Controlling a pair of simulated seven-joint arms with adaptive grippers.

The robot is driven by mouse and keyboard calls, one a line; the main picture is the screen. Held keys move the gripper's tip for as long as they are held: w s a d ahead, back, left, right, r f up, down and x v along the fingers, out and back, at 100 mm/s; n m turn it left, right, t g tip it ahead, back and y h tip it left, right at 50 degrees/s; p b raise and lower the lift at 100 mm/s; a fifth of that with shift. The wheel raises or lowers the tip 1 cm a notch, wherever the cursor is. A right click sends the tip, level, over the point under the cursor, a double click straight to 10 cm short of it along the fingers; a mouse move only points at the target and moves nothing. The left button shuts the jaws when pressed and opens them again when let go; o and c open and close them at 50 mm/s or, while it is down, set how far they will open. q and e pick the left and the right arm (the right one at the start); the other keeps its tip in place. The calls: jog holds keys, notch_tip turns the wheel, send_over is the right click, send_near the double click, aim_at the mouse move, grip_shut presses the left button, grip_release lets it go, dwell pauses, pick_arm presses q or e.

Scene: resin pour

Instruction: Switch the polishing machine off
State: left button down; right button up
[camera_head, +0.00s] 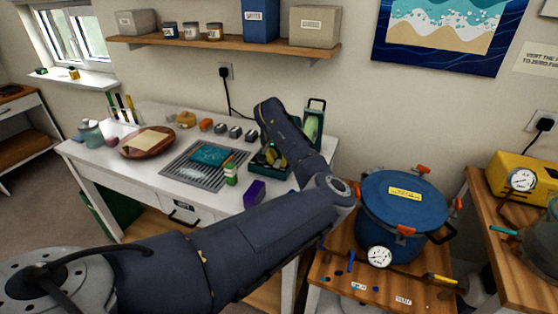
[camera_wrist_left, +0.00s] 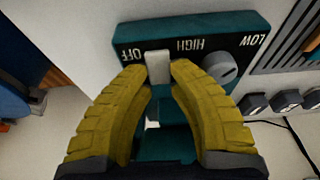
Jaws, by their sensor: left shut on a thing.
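The polishing machine (camera_head: 313,124) is a teal unit at the back right of the white table in the head view, partly hidden by my left arm. In the left wrist view its teal control panel (camera_wrist_left: 220,28) shows upside-down labels OFF, HIGH and LOW. A pale grey switch lever (camera_wrist_left: 158,66) stands between OFF and HIGH. A round grey knob (camera_wrist_left: 220,68) sits beside it. My left gripper (camera_wrist_left: 158,72), also seen in the head view (camera_head: 272,160), has its yellow fingertips shut on the lever. The right gripper is in neither view.
A purple block (camera_head: 254,193) and a small green-and-white bottle (camera_head: 231,172) stand near the machine. A grey slatted tray (camera_head: 182,174) lies to its left. A blue pressure pot (camera_head: 390,210) stands on a wooden stand at the right. A cord runs from the wall socket.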

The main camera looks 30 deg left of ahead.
pick_arm(q)
jog(key=shift+f, duration=0.1)
jog(key=c, duration=1.2)
grip_release()
jog(key=v, duration=1.2)
